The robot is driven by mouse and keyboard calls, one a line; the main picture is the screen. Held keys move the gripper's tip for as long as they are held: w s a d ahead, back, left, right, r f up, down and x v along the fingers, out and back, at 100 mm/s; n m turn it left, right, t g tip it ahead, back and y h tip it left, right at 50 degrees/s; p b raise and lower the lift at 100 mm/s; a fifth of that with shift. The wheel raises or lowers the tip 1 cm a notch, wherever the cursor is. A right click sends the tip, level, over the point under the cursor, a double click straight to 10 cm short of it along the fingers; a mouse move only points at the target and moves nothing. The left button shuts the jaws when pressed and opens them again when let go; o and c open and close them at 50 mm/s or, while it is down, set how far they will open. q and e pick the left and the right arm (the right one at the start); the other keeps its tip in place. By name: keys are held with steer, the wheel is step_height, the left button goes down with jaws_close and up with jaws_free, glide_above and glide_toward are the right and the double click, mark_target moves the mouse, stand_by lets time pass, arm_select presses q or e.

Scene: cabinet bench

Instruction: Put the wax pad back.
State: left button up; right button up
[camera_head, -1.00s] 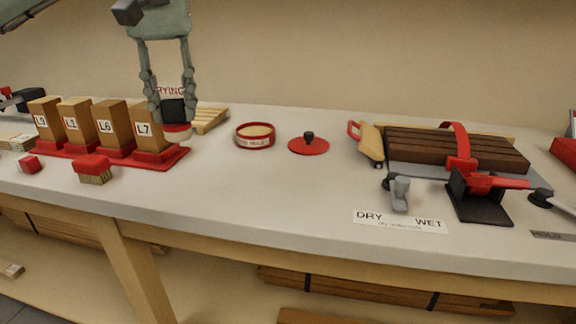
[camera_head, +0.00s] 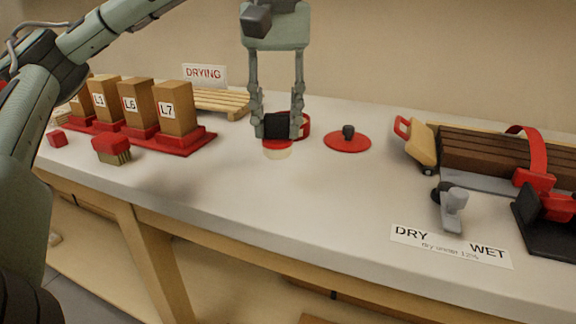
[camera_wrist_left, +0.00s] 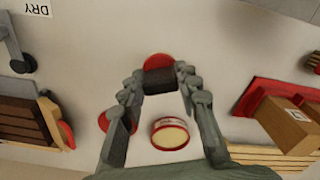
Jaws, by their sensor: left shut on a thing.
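My left gripper (camera_head: 277,122) is shut on the black handle of the wax pad (camera_head: 277,145), a small round piece with a red band and a cream lower part. In the left wrist view, the wax pad (camera_wrist_left: 158,62) shows its red top and black handle between the fingertips (camera_wrist_left: 160,80). A round red tin (camera_head: 304,126) stands behind the gripper in the head view, mostly hidden. In the left wrist view the tin (camera_wrist_left: 170,134) is open with a cream filling, apart from the pad. A red lid (camera_head: 347,142) with a black knob lies right of the tin. My right gripper is out of view.
Labelled wooden blocks (camera_head: 175,108) stand on a red base at the left, with a red brush (camera_head: 112,149) in front. A pallet (camera_head: 220,102) and DRYING sign (camera_head: 205,74) are behind. A grey tool (camera_head: 453,208) and clamped boards (camera_head: 475,152) stand right. The front middle is clear.

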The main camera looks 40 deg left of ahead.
mark_target(288, 143)
arm_select(q)
steer(key=shift+d+f, duration=0.75)
steer(key=shift+d, duration=0.3)
step_height(288, 143, down, 3)
steer(key=shift+f, duration=0.35)
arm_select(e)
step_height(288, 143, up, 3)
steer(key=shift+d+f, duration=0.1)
arm_select(q)
steer(key=shift+f+b, duration=0.15)
steer(key=shift+b, duration=0.25)
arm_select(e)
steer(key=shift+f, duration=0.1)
arm_select(q)
steer(key=o, duration=1)
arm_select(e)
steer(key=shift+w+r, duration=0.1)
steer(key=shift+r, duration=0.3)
